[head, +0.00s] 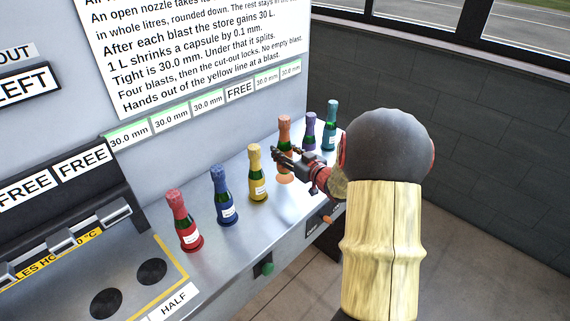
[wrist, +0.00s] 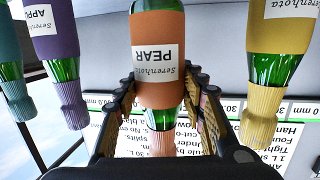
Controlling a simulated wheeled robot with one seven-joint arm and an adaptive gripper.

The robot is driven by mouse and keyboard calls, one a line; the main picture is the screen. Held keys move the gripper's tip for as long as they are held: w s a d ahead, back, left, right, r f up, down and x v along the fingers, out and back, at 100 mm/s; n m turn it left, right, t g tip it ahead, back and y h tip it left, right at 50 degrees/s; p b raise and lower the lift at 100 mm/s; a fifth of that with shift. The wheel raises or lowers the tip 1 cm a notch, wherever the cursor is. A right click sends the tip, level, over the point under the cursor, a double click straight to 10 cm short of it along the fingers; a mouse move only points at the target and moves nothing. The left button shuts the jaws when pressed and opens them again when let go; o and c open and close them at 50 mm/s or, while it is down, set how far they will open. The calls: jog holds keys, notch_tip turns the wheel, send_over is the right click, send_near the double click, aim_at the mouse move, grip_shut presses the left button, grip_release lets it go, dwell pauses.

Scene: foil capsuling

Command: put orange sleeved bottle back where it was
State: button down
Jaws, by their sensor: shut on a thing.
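The orange sleeved bottle (head: 284,130) is in my gripper (head: 282,158), between the yellow and purple bottles. In the wrist view the bottle (wrist: 158,60) appears upside down, with an orange sleeve, a label reading PEAR and green glass at the neck. My gripper's fingers (wrist: 162,90) are shut around it from both sides. An orange disc (head: 285,179) shows on the shelf just below the gripper, bare on top. The bottle looks upright and raised above the shelf; its foot is hidden by the gripper.
A red bottle (head: 184,222), blue bottle (head: 222,196) and yellow bottle (head: 257,175) stand left of my gripper. A purple bottle (head: 309,132) and teal bottle (head: 330,128) stand beyond it. A FREE label (head: 240,90) is among 30.0 mm labels on the wall.

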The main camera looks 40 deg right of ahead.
jog(key=shift+w+d+f+b, duration=0.15)
jog(key=shift+w+d+f, duration=0.15)
jog(key=shift+f, duration=0.2)
jog(key=shift+w+d+f+b, duration=0.15)
jog(key=shift+w+d+f, duration=0.15)
jog(key=shift+f, duration=0.15)
jog(key=shift+f+b, duration=0.7)
jog(key=shift+f, duration=0.85)
jog(key=shift+f, duration=0.1)
jog(key=c, duration=1.1)
grip_release()
jog(key=shift+f, duration=0.1)
